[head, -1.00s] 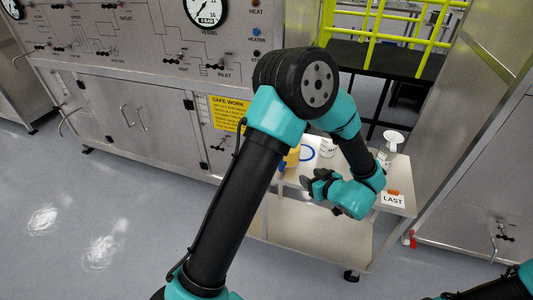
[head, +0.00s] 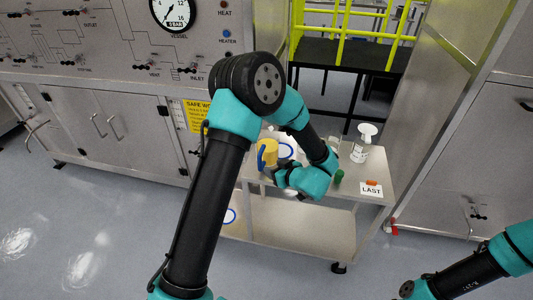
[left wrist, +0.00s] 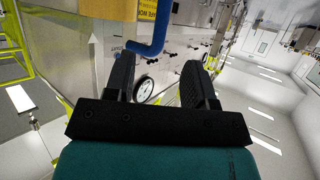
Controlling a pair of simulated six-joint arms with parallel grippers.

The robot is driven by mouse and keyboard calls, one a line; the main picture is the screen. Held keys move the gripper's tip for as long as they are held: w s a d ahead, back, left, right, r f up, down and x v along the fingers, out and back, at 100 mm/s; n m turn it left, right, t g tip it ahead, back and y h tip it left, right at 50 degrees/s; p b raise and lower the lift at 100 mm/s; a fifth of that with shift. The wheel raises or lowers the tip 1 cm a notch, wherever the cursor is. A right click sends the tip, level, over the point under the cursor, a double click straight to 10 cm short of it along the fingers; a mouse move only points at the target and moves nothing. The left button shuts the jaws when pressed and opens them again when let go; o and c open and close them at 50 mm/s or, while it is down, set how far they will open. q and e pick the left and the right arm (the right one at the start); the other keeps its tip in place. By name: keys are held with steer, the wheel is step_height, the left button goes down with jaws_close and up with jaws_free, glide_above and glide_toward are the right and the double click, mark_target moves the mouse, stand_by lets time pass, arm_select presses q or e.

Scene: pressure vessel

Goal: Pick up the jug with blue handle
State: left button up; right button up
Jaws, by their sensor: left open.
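The yellow jug (head: 269,147) with a blue handle (head: 261,160) stands on the metal cart's top, towards its left end. My left gripper (head: 272,176) is open right in front of the jug, at the handle side. In the left wrist view the jug's yellow body (left wrist: 102,9) shows at the top, and the blue handle (left wrist: 153,45) hangs down towards the gap between the two open fingers (left wrist: 158,68). I cannot tell whether the fingers touch the handle. Part of the jug is hidden by my arm and the frame edge. My right gripper is not in view.
The gauge panel (head: 130,45) stands behind, and a steel cabinet (head: 455,150) to the right.

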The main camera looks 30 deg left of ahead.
mark_target(261, 161)
arm_select(q)
steer(key=x, duration=0.4)
steer(key=shift+a, duration=0.1)
steer(key=shift+r+x, duration=0.15)
steer(key=shift+x, duration=1.15)
steer(key=shift+r+x, duration=0.15)
steer(key=shift+x, duration=1.15)
steer(key=shift+a, duration=0.1)
jaws_close()
